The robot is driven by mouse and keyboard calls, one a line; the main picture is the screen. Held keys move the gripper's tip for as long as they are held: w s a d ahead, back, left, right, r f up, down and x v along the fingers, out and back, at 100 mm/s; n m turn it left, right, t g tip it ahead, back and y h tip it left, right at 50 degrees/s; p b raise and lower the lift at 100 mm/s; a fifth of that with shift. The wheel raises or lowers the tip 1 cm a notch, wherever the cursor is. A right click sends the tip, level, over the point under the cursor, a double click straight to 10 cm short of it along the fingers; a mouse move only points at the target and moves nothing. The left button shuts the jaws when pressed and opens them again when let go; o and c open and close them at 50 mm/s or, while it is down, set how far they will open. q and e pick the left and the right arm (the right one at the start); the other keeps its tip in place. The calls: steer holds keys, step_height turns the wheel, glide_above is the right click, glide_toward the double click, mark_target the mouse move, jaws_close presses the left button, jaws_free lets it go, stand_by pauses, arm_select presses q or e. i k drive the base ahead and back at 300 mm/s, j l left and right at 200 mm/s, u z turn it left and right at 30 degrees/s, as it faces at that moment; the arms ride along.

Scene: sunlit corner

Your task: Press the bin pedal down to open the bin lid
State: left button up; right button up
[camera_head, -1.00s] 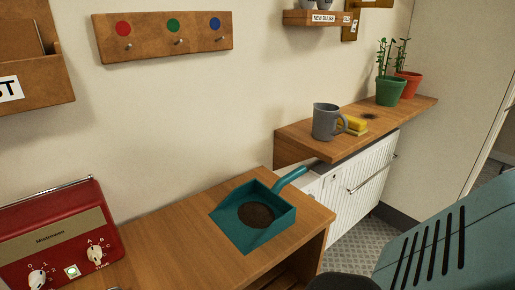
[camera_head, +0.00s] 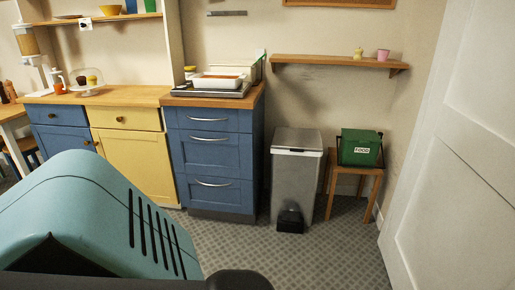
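The bin (camera_head: 298,172) is a tall grey metal pedal bin standing on the floor between the blue drawers and a small wooden stool. Its lid (camera_head: 297,140) is shut. A black pedal (camera_head: 290,220) sits at the foot of its front. Neither of my grippers shows in the head view. A teal part of my own body fills the lower left.
Blue drawers (camera_head: 212,165) stand left of the bin. The wooden stool (camera_head: 355,178) with a green food caddy (camera_head: 360,148) stands right of it. A white door (camera_head: 455,150) is at the right. Patterned floor (camera_head: 310,255) in front of the bin is clear.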

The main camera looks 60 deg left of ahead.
mark_target(291, 216)
steer(key=u, duration=1.7)
